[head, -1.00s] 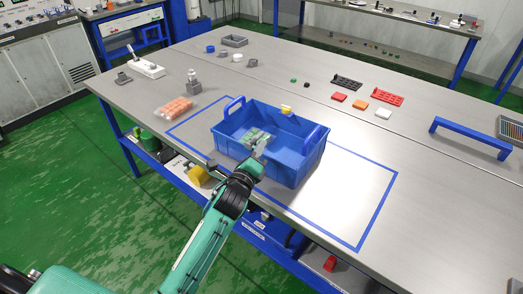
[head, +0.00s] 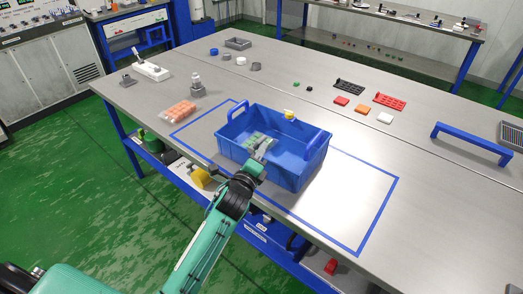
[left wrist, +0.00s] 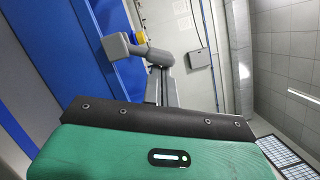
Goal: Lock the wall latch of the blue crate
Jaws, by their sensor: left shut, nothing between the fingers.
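The blue crate (head: 300,168) stands on the bench inside a blue taped outline, with a raised handle at each end. A small yellow part (head: 289,115), which looks like the wall latch, sits at the top of its far wall; its setting is too small to tell. My left gripper (head: 263,149) is shut and empty over the crate's near side, apart from the yellow part. In the left wrist view its grey fingers (left wrist: 150,54) show, with a bit of yellow (left wrist: 141,38) behind them and blue at left. My right gripper is not in view.
Green-grey items (head: 253,141) lie inside the crate. A pack of orange pieces (head: 178,111) lies left of it. Red (head: 389,101) and black (head: 349,87) trays lie behind it, and a blue bar handle (head: 471,143) stands at right. The taped area right of the crate is clear.

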